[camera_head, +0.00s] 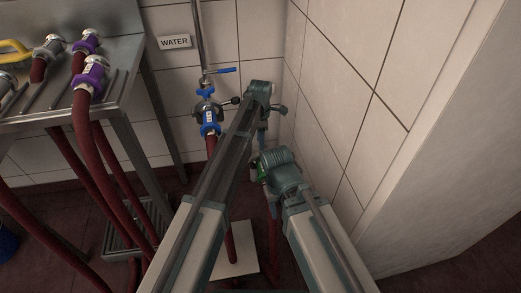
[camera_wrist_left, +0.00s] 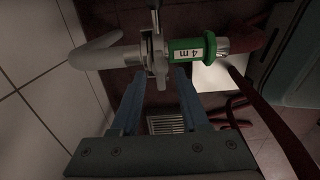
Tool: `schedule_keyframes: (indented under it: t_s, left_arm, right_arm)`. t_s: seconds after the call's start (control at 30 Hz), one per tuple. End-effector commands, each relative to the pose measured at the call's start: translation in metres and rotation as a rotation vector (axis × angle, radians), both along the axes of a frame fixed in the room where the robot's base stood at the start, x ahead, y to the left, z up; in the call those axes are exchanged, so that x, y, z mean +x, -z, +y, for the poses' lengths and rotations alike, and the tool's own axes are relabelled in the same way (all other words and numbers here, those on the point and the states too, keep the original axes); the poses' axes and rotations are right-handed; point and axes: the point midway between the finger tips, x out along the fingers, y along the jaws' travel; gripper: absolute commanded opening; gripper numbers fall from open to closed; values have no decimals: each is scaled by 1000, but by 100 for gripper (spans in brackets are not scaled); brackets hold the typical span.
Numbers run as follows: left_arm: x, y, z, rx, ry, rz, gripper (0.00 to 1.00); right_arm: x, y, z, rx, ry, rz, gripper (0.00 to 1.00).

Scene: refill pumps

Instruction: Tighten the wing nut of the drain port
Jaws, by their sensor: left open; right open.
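In the left wrist view, the drain port is a pale metal pipe (camera_wrist_left: 105,57) joined by a clamp (camera_wrist_left: 157,55) to a green sleeve (camera_wrist_left: 190,50) marked "4 m". A red hose (camera_wrist_left: 250,38) runs on from the sleeve. My left gripper (camera_wrist_left: 159,76) is open, its two fingers pointing at the clamp, one on each side of it. I cannot tell whether they touch it, and the wing nut is not clearly made out. In the head view my left gripper (camera_head: 262,122) is above my right gripper (camera_head: 263,181), which is open beside the green sleeve (camera_head: 261,172).
The water port with a blue sleeve (camera_head: 209,124) stands to the left, below a "WATER" sign (camera_head: 174,42). A steel rack (camera_head: 125,62) with purple-sleeved hoses is further left. Tiled walls (camera_head: 345,80) close in behind and to the right. A floor grate (camera_wrist_left: 166,124) lies below.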

Motion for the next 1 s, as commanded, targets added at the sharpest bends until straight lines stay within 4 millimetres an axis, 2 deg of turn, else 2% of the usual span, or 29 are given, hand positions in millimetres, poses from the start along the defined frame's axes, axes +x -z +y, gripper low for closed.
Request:
schedule_keyframes:
  t_s: [0.03, 0.1, 0.43, 0.47, 0.7, 1.0]
  left_arm:
    - [0, 10, 0, 0, 0, 0, 45]
    - [0, 14, 0, 0, 0, 0, 45]
    - [0, 15, 0, 0, 0, 0, 45]
    - [0, 15, 0, 0, 0, 0, 43]
    - [0, 15, 0, 0, 0, 0, 0]
    - [0, 15, 0, 0, 1, 0, 0]
  right_arm:
    - [0, 10, 0, 1, -1, 0, 50]
    - [0, 14, 0, 1, -2, 0, 50]
    - [0, 15, 1, 2, -3, 0, 50]
    - [0, 15, 1, 2, -3, 0, 50]
    - [0, 15, 1, 2, -3, 0, 50]
    - [0, 15, 1, 2, -3, 0, 50]
